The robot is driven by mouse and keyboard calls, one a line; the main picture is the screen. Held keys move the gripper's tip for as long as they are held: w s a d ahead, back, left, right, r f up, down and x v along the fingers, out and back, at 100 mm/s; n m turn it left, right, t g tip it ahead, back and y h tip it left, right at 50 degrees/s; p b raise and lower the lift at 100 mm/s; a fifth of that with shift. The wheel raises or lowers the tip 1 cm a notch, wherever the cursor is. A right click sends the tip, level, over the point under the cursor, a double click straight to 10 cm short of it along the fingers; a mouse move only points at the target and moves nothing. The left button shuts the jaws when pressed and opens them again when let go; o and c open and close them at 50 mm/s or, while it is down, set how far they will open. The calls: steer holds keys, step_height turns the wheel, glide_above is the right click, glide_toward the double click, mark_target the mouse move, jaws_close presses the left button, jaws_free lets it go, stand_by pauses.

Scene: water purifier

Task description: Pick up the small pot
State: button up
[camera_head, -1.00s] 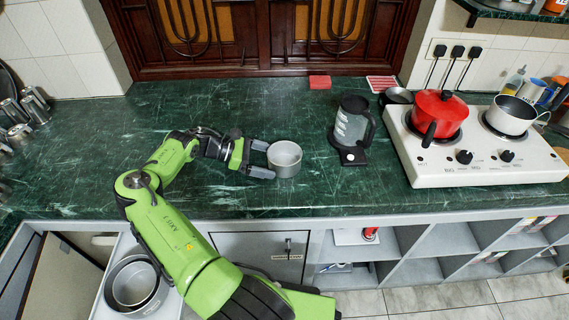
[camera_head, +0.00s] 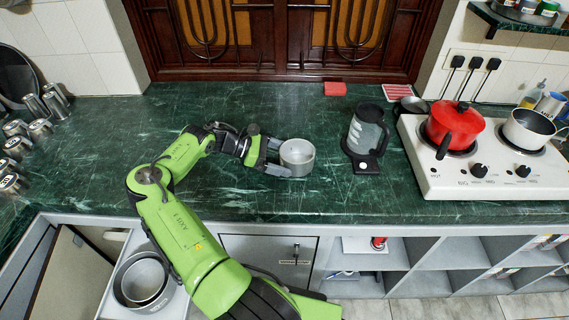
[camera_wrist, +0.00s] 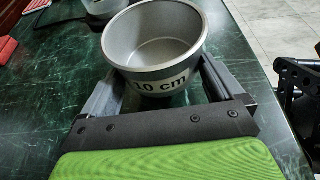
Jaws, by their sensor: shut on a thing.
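The small pot (camera_head: 297,157) is a round grey metal pot, open at the top, over the green marble counter. In the wrist view the pot (camera_wrist: 155,50) carries a "10 cm" label and stands upright between the two fingers. My gripper (camera_head: 283,158) reaches it from the left and is shut on its sides. In the wrist view my gripper (camera_wrist: 155,85) has one finger along each side of the pot. I cannot tell whether the pot's base touches the counter.
A glass kettle (camera_head: 366,130) stands on its base right of the pot. Farther right is a white stove (camera_head: 470,175) with a red pot (camera_head: 455,124) and a white pan (camera_head: 528,128). Larger pots (camera_head: 143,278) sit in an open drawer. Metal cups (camera_head: 40,130) stand at left.

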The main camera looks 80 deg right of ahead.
step_height(320, 180, up, 25)
steer(key=p, duration=0.5)
steer(key=shift+p, duration=0.3)
steer(key=shift+f, duration=0.1)
